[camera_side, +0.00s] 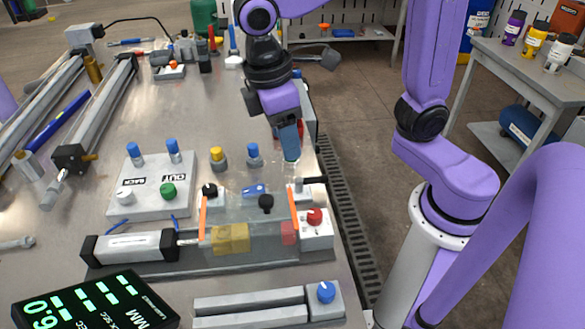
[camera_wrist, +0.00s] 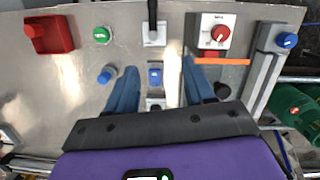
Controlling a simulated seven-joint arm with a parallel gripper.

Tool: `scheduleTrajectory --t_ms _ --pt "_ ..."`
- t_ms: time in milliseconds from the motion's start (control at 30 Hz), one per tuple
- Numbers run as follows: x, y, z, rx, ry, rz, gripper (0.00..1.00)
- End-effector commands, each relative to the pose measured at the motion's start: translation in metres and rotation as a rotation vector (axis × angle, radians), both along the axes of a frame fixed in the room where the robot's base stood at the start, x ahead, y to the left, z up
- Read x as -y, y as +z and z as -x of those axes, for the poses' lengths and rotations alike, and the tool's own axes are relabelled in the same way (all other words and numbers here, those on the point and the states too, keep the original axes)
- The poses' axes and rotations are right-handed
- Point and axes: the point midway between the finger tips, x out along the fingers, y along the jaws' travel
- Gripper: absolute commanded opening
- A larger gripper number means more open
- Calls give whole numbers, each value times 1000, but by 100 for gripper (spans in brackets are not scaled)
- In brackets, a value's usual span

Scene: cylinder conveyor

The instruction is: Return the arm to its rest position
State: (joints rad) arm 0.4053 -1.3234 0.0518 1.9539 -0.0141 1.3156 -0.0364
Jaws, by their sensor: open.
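My gripper (camera_side: 288,142) points down over the right part of the metal table (camera_side: 105,235) in the side view, with its blue fingers lined up one behind the other. In the wrist view my gripper (camera_wrist: 157,78) shows two blue fingers spread apart with nothing between their tips. A small block with a blue top (camera_wrist: 155,77) shows between them, farther down on the table. I cannot tell the exact height of the fingertips above the table.
A conveyor fixture with orange bars (camera_side: 203,217) and a yellow block (camera_side: 230,238) stands in front of my gripper. A rack plate with knobs (camera_side: 150,200) is to its left. A red knob box (camera_side: 315,228) is near the table's right edge. A side bench (camera_side: 530,65) holds bottles.

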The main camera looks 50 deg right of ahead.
Motion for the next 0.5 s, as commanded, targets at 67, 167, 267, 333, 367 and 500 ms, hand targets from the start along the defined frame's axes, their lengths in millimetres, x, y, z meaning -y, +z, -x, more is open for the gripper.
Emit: scheduleTrajectory --t_ms 67,167,267,333,367,500 --pt "18 -6 20 19 22 -28 53" --pt "37 -16 44 42 50 -64 53" --pt "57 -27 67 62 77 -100 53" --pt "69 -34 82 75 94 -124 53" --pt "74 -37 88 79 100 -133 53" --pt "91 -48 109 94 124 -166 53"
